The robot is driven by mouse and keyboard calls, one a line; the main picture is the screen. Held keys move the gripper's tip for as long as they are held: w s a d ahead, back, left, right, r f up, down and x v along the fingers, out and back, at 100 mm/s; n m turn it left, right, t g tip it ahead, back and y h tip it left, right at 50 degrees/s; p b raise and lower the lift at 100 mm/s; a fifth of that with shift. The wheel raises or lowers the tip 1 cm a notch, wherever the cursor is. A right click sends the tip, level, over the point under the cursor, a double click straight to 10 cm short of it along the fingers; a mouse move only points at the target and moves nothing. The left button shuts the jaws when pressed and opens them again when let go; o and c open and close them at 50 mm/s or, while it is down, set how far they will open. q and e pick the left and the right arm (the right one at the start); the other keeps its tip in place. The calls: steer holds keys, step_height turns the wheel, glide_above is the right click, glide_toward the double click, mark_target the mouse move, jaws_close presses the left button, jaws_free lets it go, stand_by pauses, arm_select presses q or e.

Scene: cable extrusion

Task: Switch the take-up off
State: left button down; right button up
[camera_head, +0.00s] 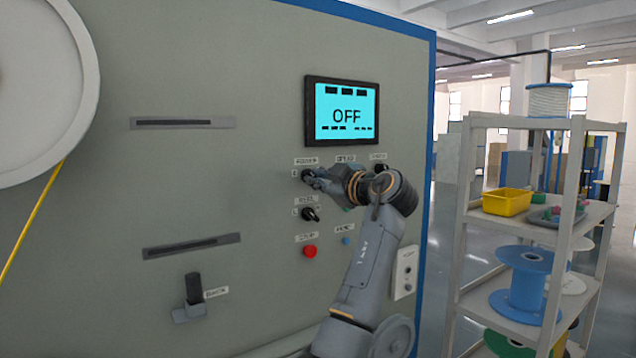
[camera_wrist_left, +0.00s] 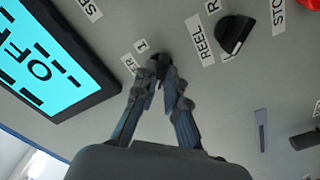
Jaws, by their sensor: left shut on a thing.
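The grey machine panel (camera_head: 230,90) fills most of the head view. Its display (camera_head: 346,112) is lit cyan and reads OFF. My left gripper (camera_head: 314,178) is at the upper-left black knob (camera_head: 306,175) below the display, with its fingers closed around it. In the left wrist view the fingertips (camera_wrist_left: 163,76) close on this knob (camera_wrist_left: 158,60); its label is partly hidden and ends in "ER", with a "1" beside it. The knob's pointer direction is hard to tell. My right gripper is in neither view.
Below is a black REEL knob (camera_head: 310,214), then a red STOP button (camera_head: 310,252) and a small blue button (camera_head: 346,241). Another black knob (camera_head: 381,170) is partly behind my wrist. A black lever (camera_head: 193,289) sits lower left. A shelf rack (camera_head: 468,220) stands right.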

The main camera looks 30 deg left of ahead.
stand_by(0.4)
arm_select(q)
steer(key=c, duration=1.4)
jaws_free()
steer(key=v, duration=1.2)
